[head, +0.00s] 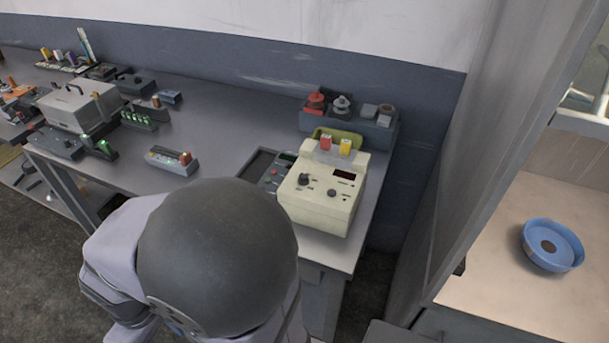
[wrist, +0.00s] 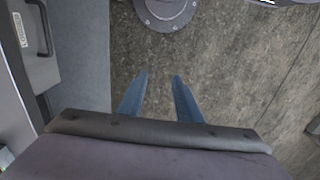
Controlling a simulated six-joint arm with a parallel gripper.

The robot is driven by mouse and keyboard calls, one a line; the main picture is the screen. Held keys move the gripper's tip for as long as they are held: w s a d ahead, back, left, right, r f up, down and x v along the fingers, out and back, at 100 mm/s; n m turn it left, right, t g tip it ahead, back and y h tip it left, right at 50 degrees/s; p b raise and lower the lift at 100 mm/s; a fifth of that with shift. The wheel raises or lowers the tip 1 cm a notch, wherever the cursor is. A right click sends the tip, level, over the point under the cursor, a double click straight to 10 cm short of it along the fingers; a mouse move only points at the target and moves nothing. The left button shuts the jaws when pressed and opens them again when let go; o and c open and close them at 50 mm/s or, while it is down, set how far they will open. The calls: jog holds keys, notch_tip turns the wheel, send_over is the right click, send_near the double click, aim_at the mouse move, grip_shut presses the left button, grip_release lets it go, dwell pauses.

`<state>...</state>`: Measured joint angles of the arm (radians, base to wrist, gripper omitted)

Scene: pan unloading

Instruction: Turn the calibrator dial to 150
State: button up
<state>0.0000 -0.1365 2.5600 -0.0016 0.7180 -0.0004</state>
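The calibrator (head: 320,195) is a cream box near the right end of the grey workbench in the head view. Its sloped front has a dark knob (head: 303,179) at left, a smaller dark knob (head: 331,193) lower down and a dark display (head: 344,175). I cannot read any scale or number. In the wrist view my gripper (wrist: 159,78) has its two blue fingers apart with nothing between them, above the floor. My gripper is not visible in the head view, where my arm covers the bench's front edge. The calibrator is not in the wrist view.
A dark rack (head: 380,124) with a red part stands behind the calibrator. The bench between is mostly clear. A wall (head: 466,150) rises at right, with a blue round dish (head: 533,251) beyond it.

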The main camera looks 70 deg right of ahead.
jog(key=shift+o, duration=1.1)
